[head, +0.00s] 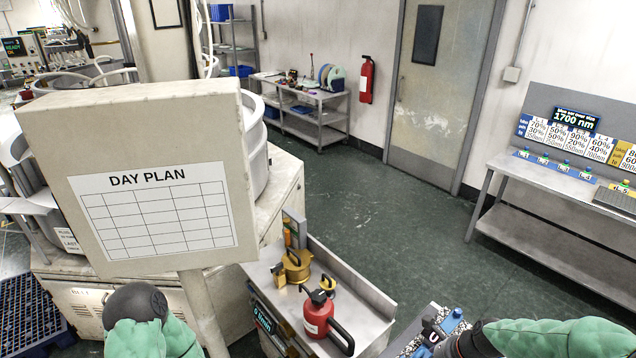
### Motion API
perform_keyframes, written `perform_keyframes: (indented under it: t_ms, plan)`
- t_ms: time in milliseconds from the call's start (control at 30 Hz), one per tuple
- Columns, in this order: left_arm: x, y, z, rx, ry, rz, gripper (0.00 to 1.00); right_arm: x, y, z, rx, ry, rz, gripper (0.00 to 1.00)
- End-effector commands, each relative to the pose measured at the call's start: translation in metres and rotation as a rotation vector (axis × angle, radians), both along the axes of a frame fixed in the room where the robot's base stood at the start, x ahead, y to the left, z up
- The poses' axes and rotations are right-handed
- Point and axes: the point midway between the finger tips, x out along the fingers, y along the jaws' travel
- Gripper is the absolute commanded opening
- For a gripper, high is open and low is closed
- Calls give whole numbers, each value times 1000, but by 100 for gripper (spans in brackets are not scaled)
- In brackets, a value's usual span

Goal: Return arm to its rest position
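Both of my arms show only in part at the bottom of the head view. My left arm is at the lower left, with green covers and a dark round joint in front of the white machine. My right arm comes in from the lower right, with a green cover and a dark joint near the bottom edge. Neither gripper's fingers can be made out. A small blue and grey item (449,322) lies beside my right arm's dark joint, over a speckled surface; I cannot tell whether anything touches it.
A DAY PLAN board (150,185) on a post (203,312) stands close in front at left. A metal bench (350,290) holds a red can (318,312) and brass parts (294,267). A display table (555,235) stands at right. Green floor (400,215) between is clear.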

Motion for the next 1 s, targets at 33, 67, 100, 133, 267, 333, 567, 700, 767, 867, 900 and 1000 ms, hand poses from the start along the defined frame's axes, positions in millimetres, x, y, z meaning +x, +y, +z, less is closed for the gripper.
perform_keyframes:
  t_ms: [33, 67, 100, 133, 267, 333, 567, 700, 767, 867, 900, 1000]
  plan:
    - [0, 0, 0, 0, 0, 0, 40, -3, 7, -12, -7, 0, 55, 92]
    - [0, 0, 0, 0, 0, 0, 40, -4, 11, -20, -14, -5, 95, 92]
    - [0, 0, 0, 0, -1, 0, 40, -7, 16, -30, -23, -13, 151, 92]
    - [0, 0, 0, 0, -1, 0, 40, -9, 21, -39, -30, -20, 199, 92]
    - [0, 0, 0, 0, 0, 0, 40, -21, 44, -76, -63, -57, 422, 92]
    - [0, 0, 0, 0, 0, 0, 40, -30, 56, -95, -79, -81, 544, 92]
    - [0, 0, 0, 0, 0, 0, 40, -67, 98, -150, -115, -167, 947, 92]
    - [0, 0, 0, 0, 0, 0, 40, -93, 121, -177, -128, -226, 1177, 92]
    - [0, 0, 0, 0, 0, 0, 40, -103, 129, -185, -132, -250, 1259, 92]
    - [0, 0, 0, 0, 0, 0, 40, -118, 140, -195, -136, -286, 1376, 92]
    - [0, 0, 0, 0, 0, 0, 40, -124, 144, -199, -136, -298, 1417, 92]
    - [0, 0, 0, 0, 0, 0, 40, -136, 153, -206, -139, -329, 1510, 92]
